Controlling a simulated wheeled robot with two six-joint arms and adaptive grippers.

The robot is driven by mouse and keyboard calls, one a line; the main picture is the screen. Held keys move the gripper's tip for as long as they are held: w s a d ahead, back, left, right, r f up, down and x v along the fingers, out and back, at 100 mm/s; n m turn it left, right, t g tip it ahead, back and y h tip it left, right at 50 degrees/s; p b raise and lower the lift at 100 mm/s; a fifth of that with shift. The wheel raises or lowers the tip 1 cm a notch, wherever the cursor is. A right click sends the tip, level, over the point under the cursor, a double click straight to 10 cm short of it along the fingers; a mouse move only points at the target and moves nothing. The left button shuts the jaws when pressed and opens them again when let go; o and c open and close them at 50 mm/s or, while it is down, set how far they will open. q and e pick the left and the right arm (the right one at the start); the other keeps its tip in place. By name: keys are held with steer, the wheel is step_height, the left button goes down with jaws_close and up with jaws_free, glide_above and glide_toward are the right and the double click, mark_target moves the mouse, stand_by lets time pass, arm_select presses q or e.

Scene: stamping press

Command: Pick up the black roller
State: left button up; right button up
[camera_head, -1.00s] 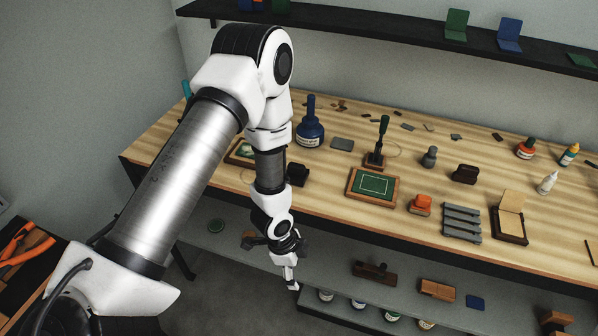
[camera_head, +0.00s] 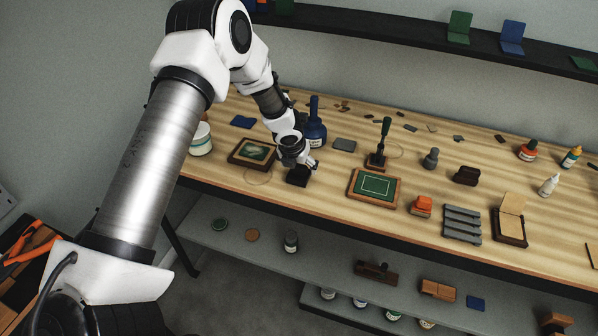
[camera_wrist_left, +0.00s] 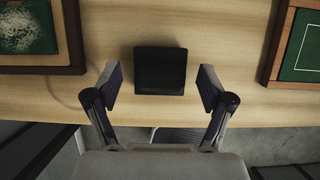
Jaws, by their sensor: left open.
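A black, square-topped block (camera_head: 297,178) stands near the front edge of the wooden table; I cannot tell from its shape whether it is the black roller. In the left wrist view the block (camera_wrist_left: 160,57) lies centred ahead of my open left gripper (camera_wrist_left: 162,82), with one finger on each side and clear gaps to both. In the head view my left gripper (camera_head: 302,160) is over the block and partly hides it. The fingers are not closed on anything. My right gripper is not in view.
A framed picture (camera_head: 236,160) lies left of the block and a framed green board (camera_head: 352,186) right of it. Several tools and bottles fill the table's right. A lower shelf (camera_head: 330,245) runs below the front edge.

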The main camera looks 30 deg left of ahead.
arm_select(q)
steer(key=shift+w+f, duration=0.1)
steer(key=shift+f, duration=0.2)
steer(key=c, duration=1.4)
steer(key=shift+r, duration=0.2)
